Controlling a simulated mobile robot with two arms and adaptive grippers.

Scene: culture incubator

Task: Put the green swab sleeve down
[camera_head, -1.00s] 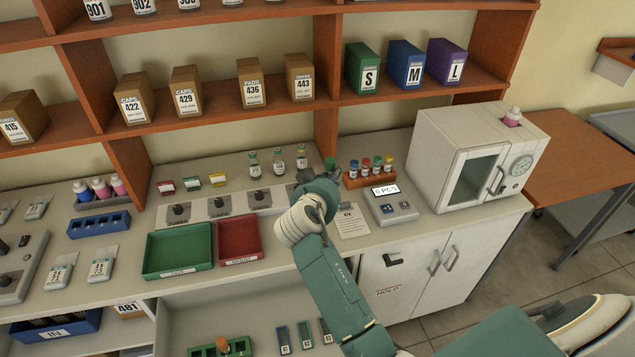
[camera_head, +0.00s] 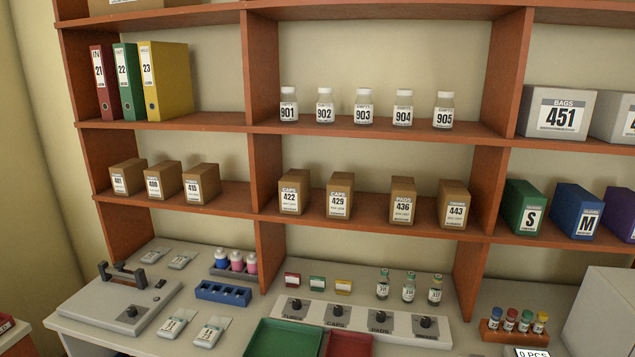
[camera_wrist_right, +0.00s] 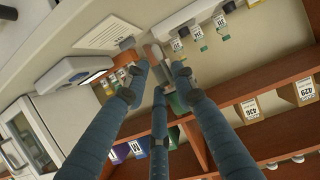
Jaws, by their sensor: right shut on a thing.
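In the right wrist view my right gripper (camera_wrist_right: 160,72) is shut with its blue-green fingers around a small thing above the counter. A green part, which I take for the green swab sleeve (camera_wrist_right: 177,103), shows between the fingers; most of it is hidden by them, and its outline is unclear. Whether it touches the counter cannot be told. Neither gripper shows in the head view.
Three capped vials (camera_head: 409,288) stand at the back of the counter, close to my fingers in the wrist view. A tube rack (camera_head: 517,331) and incubator (camera_head: 603,312) are to the right. A green tray (camera_head: 284,340) and red tray (camera_head: 349,345) lie in front.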

